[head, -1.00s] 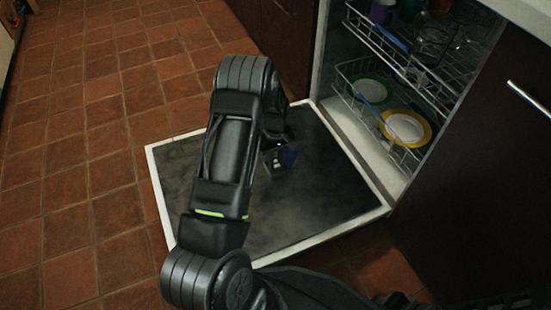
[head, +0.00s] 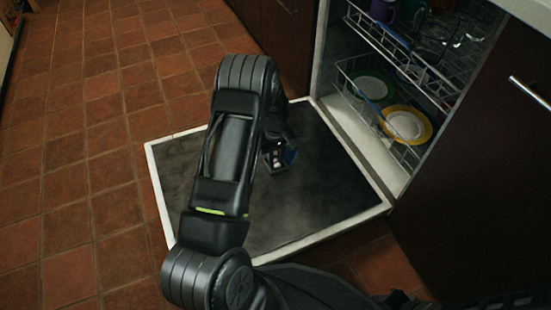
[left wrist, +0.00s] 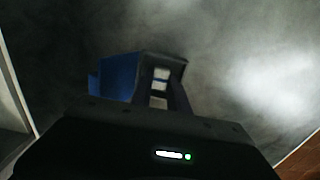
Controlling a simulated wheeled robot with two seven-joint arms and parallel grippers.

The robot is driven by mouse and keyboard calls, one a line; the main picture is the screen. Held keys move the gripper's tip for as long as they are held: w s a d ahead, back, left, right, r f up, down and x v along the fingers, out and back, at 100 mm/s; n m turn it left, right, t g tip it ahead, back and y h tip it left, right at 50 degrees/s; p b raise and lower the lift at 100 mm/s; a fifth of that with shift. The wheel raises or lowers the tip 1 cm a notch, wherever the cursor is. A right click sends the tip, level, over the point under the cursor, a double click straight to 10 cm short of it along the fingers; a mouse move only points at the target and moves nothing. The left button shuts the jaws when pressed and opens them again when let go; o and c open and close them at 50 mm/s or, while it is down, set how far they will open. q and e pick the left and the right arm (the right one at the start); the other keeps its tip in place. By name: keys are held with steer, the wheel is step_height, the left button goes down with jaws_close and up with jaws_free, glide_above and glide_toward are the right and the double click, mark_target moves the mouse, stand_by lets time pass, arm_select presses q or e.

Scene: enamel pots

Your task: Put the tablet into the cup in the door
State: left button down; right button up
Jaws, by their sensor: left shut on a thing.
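The dishwasher door (head: 315,205) lies open and flat. A blue part (head: 290,154), which I take to be the cup in the door, shows beside my left gripper (head: 275,160); it also shows in the left wrist view (left wrist: 117,76). My left gripper (left wrist: 161,66) is shut on a small pale thing between its fingers, which I take to be the tablet (left wrist: 160,74). The fingers are close to the blue part and cover some of it. I cannot tell whether the tablet is inside the cup. My right gripper is not in view.
The dishwasher racks (head: 400,95) stand to the right, with a yellow-rimmed plate (head: 407,125) and a green-rimmed plate (head: 372,88). The tiled floor (head: 80,160) to the left is clear. My own left arm covers part of the door.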

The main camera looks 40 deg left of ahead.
arm_select(q)
steer(key=c, duration=1.2)
jaws_free()
steer(key=shift+s+a+r+p, duration=0.1)
steer(key=shift+r+p, duration=2)
steer(key=shift+r, duration=0.6)
step_height(320, 180, up, 5)
steer(key=p, duration=0.3)
steer(key=shift+f, duration=0.2)
